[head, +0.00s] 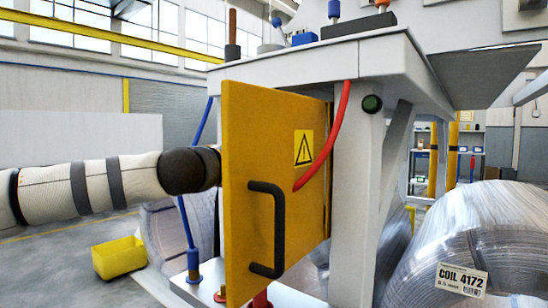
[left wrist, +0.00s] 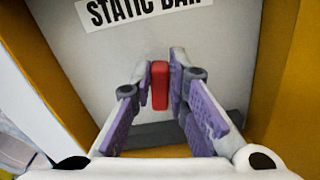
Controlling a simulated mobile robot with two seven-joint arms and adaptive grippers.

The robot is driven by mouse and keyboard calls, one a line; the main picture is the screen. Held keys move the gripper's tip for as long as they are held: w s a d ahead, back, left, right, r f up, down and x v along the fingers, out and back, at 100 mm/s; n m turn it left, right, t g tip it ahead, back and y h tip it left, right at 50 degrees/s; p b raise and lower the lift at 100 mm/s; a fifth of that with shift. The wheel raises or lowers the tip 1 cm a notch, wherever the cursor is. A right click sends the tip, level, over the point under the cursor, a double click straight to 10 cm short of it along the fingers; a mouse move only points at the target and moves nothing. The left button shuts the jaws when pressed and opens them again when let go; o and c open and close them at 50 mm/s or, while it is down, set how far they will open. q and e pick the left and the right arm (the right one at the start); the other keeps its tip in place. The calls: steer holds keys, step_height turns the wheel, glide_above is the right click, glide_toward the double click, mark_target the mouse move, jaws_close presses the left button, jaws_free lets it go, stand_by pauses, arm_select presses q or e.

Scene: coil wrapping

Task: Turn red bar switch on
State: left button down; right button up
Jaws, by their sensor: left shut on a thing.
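The red bar switch (left wrist: 160,86) shows in the left wrist view, upright on a pale panel below a label reading "STATIC BAR", its last letter partly cut off. My left gripper (left wrist: 163,78) has its two purple-padded fingers on either side of the switch and is shut on it. In the head view my left arm comes in from the left and passes behind the open yellow door (head: 262,190), which hides the gripper and the switch. My right gripper is in neither view.
The yellow door has a black handle (head: 278,228) and a warning sign (head: 304,148). A red hose (head: 332,140) curves in front of it. A wrapped coil (head: 460,245) stands at right. A yellow bin (head: 119,257) sits on the floor at left.

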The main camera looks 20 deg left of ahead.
arm_select(q)
steer(key=shift+s+d+f+m+p, duration=0.1)
steer(key=shift+d+f+m+p, duration=0.25)
steer(key=shift+m, duration=2.25)
steer(key=shift+s+d+f+m+p, duration=0.2)
steer(key=shift+m+p, duration=0.25)
steer(key=shift+m, duration=2.15)
steer(key=shift+w+d+f+m+p, duration=0.15)
steer(key=shift+f+m+p, duration=0.25)
steer(key=shift+m, duration=2.2)
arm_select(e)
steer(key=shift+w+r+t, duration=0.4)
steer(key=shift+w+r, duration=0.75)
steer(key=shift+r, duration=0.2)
arm_select(q)
steer(key=shift+s, duration=0.1)
steer(key=c, duration=1.6)
jaws_free()
steer(key=shift+o, duration=0.2)
steer(key=v, duration=1.2)
